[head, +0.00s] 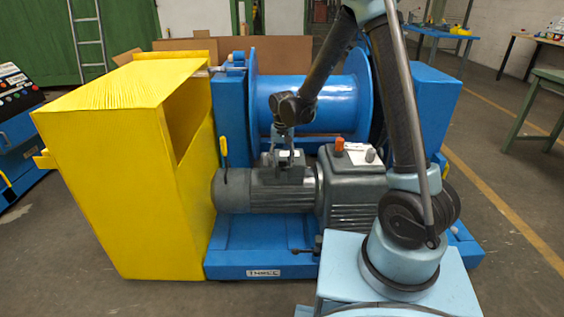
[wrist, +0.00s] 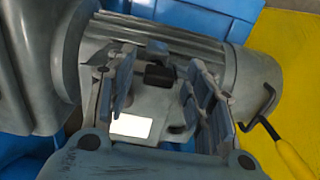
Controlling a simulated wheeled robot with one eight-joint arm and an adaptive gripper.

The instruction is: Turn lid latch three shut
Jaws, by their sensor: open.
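My gripper (head: 288,156) is over the top of the grey motor (head: 268,190), at its small box. In the wrist view my gripper (wrist: 160,72) has its two padded fingers spread, with nothing clamped between them. Between the fingers shows a grey box lid (wrist: 148,102) with a small dark block (wrist: 159,75) and a white label (wrist: 133,126). I cannot tell whether the dark block is lid latch three, or which way any latch is turned. The fingers hide the sides of the lid. Whether they touch it is unclear.
A yellow-handled lever (head: 223,150) stands at the motor's left end, beside the big yellow guard (head: 110,170). A grey gearbox (head: 350,190) with an orange knob (head: 339,145) is to the right. The blue drum (head: 310,103) is behind. Open floor lies at the right.

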